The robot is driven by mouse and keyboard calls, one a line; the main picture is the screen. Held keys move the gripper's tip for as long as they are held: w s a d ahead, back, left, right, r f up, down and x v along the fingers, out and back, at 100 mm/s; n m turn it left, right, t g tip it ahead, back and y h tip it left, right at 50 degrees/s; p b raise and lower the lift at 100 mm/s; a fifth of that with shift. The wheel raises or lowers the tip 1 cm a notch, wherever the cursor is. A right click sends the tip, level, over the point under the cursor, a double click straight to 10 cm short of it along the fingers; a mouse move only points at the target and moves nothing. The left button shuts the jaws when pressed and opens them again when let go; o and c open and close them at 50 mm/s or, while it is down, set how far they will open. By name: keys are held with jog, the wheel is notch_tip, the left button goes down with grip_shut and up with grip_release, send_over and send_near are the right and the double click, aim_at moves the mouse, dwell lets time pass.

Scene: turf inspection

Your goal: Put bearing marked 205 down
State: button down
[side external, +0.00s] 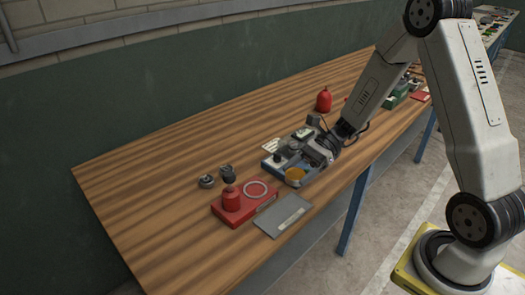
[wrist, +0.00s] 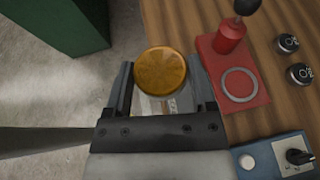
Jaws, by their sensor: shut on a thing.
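My gripper (wrist: 161,72) is shut on a round amber disc (wrist: 160,70), which sits between the two fingers. In the side view the amber disc (side external: 294,174) shows at the end of my gripper, apparently above the table. Two dark round pieces with white marks, which look like bearings, stand beyond the red base: one bearing (wrist: 288,43) and another bearing (wrist: 300,73). They also show in the side view, as a left bearing (side external: 206,181) and a right bearing (side external: 228,173). Their marks are too small to read. No bearing is seen in my gripper.
A red base (side external: 232,213) carries a red cylinder and a pale ring. A grey plate (side external: 283,215) with a pale label lies by the table's front edge. A blue box (wrist: 275,157) with a black knob stands close by. The wooden table's (side external: 140,205) left end is clear.

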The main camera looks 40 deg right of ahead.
dwell(0.3)
jog(key=s+d+f, duration=0.2)
jog(key=s+d, duration=0.2)
jog(key=s, duration=0.5)
send_over(296, 204)
jog(key=s, duration=0.1)
notch_tip(296, 204, down, 9)
jog(key=shift+r, duration=0.1)
jog(key=shift+w+f, duration=0.25)
jog(key=shift+f, duration=0.1)
jog(key=shift+w+f, duration=0.3)
jog(key=shift+f, duration=1.5)
jog(key=shift+f, duration=0.15)
